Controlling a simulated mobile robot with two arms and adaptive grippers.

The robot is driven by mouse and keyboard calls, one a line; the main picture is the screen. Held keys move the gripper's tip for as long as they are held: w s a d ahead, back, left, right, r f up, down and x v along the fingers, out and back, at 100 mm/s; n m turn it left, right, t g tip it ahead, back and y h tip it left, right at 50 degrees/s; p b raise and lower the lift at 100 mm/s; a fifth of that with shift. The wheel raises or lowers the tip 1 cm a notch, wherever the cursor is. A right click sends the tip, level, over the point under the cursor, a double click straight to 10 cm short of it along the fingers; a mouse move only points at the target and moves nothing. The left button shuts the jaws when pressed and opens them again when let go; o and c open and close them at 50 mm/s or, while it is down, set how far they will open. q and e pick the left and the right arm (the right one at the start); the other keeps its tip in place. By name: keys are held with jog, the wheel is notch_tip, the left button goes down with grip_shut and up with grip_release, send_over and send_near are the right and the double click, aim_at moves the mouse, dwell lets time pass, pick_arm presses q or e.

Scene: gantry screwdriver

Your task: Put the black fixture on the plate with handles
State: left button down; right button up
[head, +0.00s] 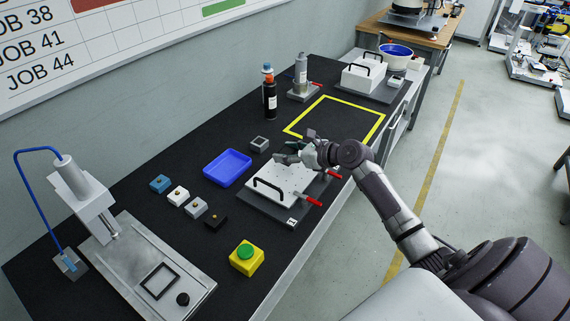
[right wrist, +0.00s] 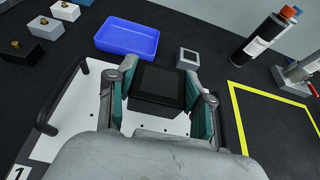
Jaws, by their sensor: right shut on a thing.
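My right gripper (head: 287,158) is over the far part of the white plate with handles (head: 262,190). In the right wrist view, the right gripper (right wrist: 161,98) is shut on the black fixture (right wrist: 158,82), a dark square block with a recessed top, one finger on each side. The white plate (right wrist: 78,125) lies below it, with one black handle (right wrist: 48,108) at the left. I cannot tell whether the fixture touches the plate. In the head view the gripper mostly hides the fixture. My left gripper is not in view.
A blue tray (head: 228,168) and a grey fixture (head: 259,144) lie beyond the plate. Red clamps (head: 313,201) are on its right side. Several small blocks (head: 196,207), a yellow button box (head: 246,257) and a screwdriver gantry (head: 85,195) stand leftward. A yellow-outlined area (head: 335,118) is empty.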

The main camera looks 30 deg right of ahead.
aim_at(285, 170)
jog(key=shift+w+a+f, duration=0.1)
jog(key=shift+w+a, duration=0.1)
jog(key=shift+f, duration=0.35)
notch_tip(285, 170, down, 3)
jog(key=shift+f+b, duration=0.2)
jog(key=shift+b, duration=0.35)
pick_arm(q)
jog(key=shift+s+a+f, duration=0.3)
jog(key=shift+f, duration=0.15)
pick_arm(e)
jog(key=shift+f, duration=0.1)
jog(key=o, duration=1.3)
jog(key=shift+c, duration=0.2)
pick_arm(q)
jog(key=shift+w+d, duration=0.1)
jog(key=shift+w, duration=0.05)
